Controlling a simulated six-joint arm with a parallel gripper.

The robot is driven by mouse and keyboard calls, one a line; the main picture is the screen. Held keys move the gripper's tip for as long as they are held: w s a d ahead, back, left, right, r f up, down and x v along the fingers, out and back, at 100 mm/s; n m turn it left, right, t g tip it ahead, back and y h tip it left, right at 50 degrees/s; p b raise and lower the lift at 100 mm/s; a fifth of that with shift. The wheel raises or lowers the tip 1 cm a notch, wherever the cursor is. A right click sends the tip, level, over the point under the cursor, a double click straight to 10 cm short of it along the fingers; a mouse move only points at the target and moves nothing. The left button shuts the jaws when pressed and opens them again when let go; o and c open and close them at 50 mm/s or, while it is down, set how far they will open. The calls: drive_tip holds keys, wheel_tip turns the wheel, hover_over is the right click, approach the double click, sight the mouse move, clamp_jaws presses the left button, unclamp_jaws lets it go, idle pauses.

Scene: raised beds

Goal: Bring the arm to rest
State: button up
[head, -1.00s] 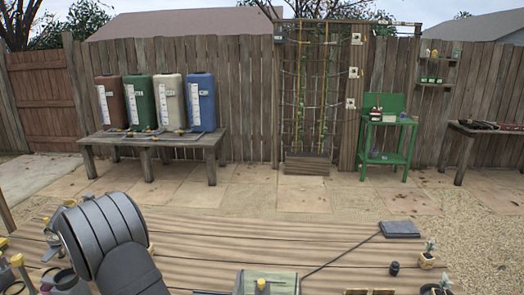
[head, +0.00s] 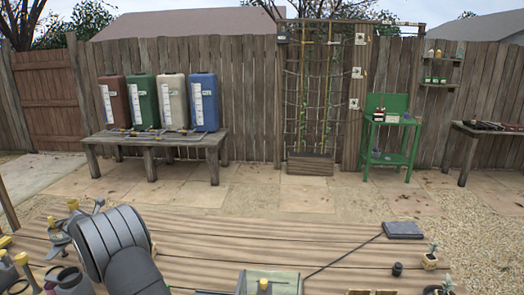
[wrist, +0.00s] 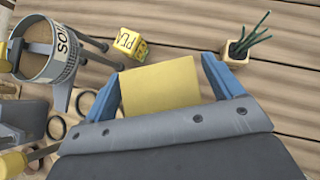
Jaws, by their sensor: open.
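My gripper (wrist: 162,78) shows in the wrist view with its two blue fingers spread apart. A flat yellow piece (wrist: 160,92) shows between the fingers. I cannot tell whether it lies below them or touches them, and its lower edge is hidden by the grey gripper body. In the head view, my grey arm (head: 112,245) is bent over the left part of the wooden table (head: 210,240). The gripper itself cannot be made out there.
The wrist view shows a grey can with lettering (wrist: 48,52), a yellow lettered cube (wrist: 128,44) and a small potted plant (wrist: 240,52). In the head view, a green-topped box (head: 268,282) and a dark slab (head: 403,230) rest on the table. Its middle boards are clear.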

wheel_tip(320, 180, up, 4)
drive_tip(key=shift+w+a+r, duration=0.1)
drive_tip(key=shift+w, duration=0.05)
drive_tip(key=w+d+r, duration=0.3)
drive_tip(key=d+r, duration=0.4)
drive_tip(key=d, duration=0.4)
drive_tip(key=w+d+f+m+h, duration=0.1)
drive_tip(key=d+f, duration=0.2)
drive_tip(key=d, duration=0.6)
drive_tip(key=w+d+f+m+h, duration=0.1)
drive_tip(key=d+f, duration=0.2)
drive_tip(key=d, duration=0.7)
drive_tip(key=w+d+f+m+h, duration=0.1)
drive_tip(key=d+f, duration=0.3)
drive_tip(key=d, duration=0.5)
drive_tip(key=shift+t, duration=0.4)
drive_tip(key=shift+s+a+f, duration=0.1)
drive_tip(key=shift+a+f, duration=0.45)
drive_tip(key=shift+a, duration=0.25)
drive_tip(key=shift+w+a+f, duration=0.1)
drive_tip(key=shift+a+f, duration=0.5)
drive_tip(key=shift+a, duration=0.25)
drive_tip(key=shift+s+a+f, duration=0.1)
drive_tip(key=shift+a+f, duration=0.45)
drive_tip(key=shift+a, duration=0.25)
drive_tip(key=o, duration=0.3)
